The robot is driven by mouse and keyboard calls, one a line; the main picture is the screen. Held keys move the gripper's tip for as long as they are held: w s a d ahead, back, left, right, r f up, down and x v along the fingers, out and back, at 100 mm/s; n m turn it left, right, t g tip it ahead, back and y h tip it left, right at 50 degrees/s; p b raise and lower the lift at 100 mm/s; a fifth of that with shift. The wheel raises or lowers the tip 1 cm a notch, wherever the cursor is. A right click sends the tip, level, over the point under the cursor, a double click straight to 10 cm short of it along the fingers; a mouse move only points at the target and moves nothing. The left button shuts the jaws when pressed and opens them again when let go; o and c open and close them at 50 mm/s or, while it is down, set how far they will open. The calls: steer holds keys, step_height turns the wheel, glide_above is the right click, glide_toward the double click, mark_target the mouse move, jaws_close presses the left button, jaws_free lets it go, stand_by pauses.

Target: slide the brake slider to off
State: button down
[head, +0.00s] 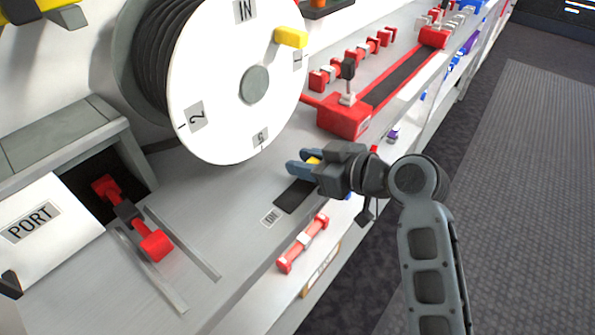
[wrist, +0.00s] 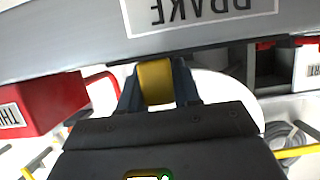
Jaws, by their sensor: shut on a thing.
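The brake slider's yellow knob (wrist: 155,82) sits between the two blue-grey fingers of my gripper (wrist: 157,88), which is shut on it. In the head view a bit of the yellow knob (head: 313,160) shows between the fingers of my gripper (head: 303,164). The dark slider slot (head: 294,197) runs along the counter's front edge, with an ON label (head: 270,217) at its near-left end. The knob is away from that label; my gripper hides the slot's other end. An upside-down BRAKE label (wrist: 200,12) shows in the wrist view.
A large white numbered reel (head: 220,110) with a yellow handle (head: 291,38) stands just left of my gripper. A red lever unit (head: 345,115) is behind it. A red-handled bar (head: 303,243) is on the counter front. The floor on the right is clear.

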steer(key=shift+w+d, duration=0.2)
steer(key=c, duration=0.9)
jaws_free()
steer(key=v, duration=0.7)
steer(key=shift+s+d+r, duration=0.15)
steer(key=shift+s+d, duration=0.1)
steer(key=shift+d, duration=0.05)
